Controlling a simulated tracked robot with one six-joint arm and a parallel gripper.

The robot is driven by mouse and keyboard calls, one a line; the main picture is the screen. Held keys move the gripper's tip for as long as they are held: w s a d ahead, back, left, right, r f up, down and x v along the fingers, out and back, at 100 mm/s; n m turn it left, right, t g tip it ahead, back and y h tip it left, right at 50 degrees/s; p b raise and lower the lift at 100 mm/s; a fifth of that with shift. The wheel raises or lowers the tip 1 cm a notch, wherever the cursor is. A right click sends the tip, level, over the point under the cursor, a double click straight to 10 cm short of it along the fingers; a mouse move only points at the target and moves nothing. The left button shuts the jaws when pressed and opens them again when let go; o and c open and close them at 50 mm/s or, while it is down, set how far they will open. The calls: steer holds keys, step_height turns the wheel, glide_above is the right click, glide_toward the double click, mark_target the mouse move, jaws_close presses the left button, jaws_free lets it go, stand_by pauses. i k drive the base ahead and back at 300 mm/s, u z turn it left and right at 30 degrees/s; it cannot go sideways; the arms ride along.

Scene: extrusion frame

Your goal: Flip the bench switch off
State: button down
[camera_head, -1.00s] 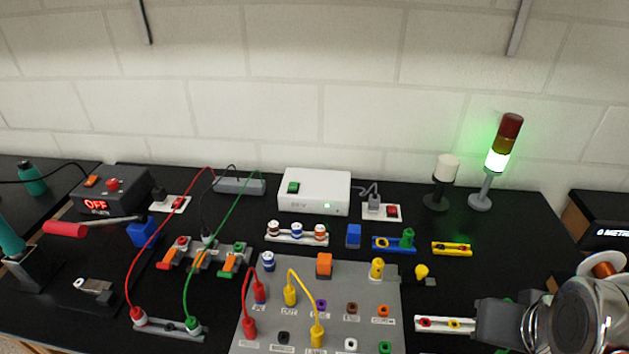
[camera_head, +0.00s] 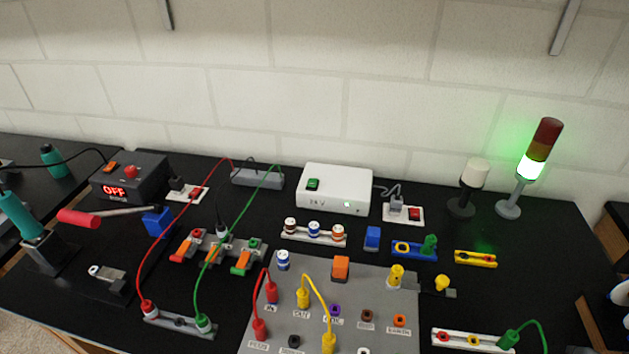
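No label shows which part is the bench switch. A dark control box (camera_head: 130,178) with a red knob and an orange button reads "OFF". Two white socket plates, one at left (camera_head: 197,193) and one at right (camera_head: 390,215), each carry a red rocker. My gripper is out of view.
A signal tower (camera_head: 534,165) glows green at the right beside an unlit white lamp (camera_head: 474,174). A grey socket board (camera_head: 290,270) fills the front middle. A soldering iron (camera_head: 18,213) stands at far left.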

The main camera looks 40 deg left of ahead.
mark_target(313, 182)
steer(key=z, duration=0.05)
steer(key=k, duration=1.7)
steer(key=u, duration=1.25)
steer(key=i, duration=1)
steer(key=u, duration=0.1)
